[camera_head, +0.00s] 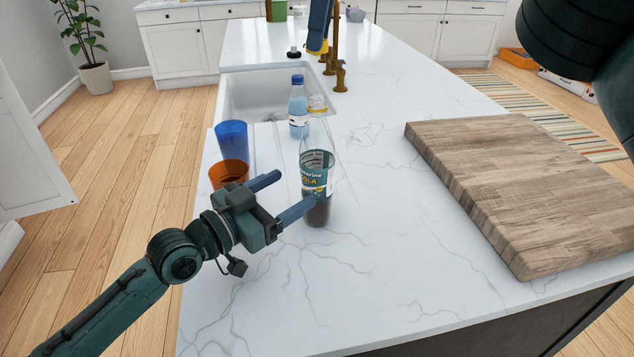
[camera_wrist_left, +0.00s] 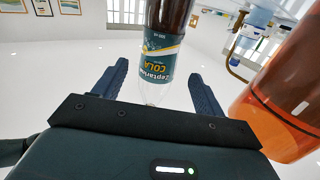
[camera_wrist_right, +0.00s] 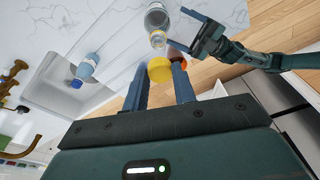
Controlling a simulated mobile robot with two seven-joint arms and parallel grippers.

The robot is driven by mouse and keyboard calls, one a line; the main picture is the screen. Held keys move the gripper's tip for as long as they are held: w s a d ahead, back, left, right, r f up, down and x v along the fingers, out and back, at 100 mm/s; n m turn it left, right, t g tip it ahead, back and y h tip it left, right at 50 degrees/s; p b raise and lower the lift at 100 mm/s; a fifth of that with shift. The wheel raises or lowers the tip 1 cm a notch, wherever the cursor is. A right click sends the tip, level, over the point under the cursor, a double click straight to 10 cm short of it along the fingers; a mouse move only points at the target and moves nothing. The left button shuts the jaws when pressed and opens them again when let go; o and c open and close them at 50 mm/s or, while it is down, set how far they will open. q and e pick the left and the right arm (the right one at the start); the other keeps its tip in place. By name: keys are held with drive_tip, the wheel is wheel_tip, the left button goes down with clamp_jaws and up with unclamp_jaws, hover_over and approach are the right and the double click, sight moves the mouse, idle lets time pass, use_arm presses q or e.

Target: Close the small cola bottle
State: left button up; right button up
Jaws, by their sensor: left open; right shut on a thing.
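The clear cola bottle (camera_head: 317,180), with a dark label and dark drink, stands upright on the counter; its top shows no cap in the head view. My left gripper (camera_head: 298,192) is open low beside it. In the left wrist view the bottle (camera_wrist_left: 163,50) shows upside down between the open fingers (camera_wrist_left: 158,88); I cannot tell whether they touch it. My right gripper (camera_wrist_right: 160,88) is shut on a yellow cap (camera_wrist_right: 160,69). In the head view its fingers (camera_head: 320,25) and the cap are high above the counter, apart from the bottle.
A blue cup (camera_head: 231,140) and an orange cup (camera_head: 228,172) stand left of the bottle. A blue-capped bottle (camera_head: 298,107) stands behind it, near the sink (camera_head: 262,95) and brass faucet (camera_head: 340,76). A wooden board (camera_head: 520,185) lies at right. Counter in front is clear.

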use_arm(q)
drive_tip(key=x, duration=0.7)
drive_tip(key=shift+w+d, duration=0.2)
drive_tip(key=shift+d, duration=0.1)
drive_tip(key=shift+c, duration=0.5)
drive_tip(key=c, duration=1.3)
drive_tip(key=shift+c, duration=0.4)
use_arm(e)
hover_over(320, 97)
drive_tip(key=shift+s+f, duration=0.1)
drive_tip(key=shift+f, duration=2.3)
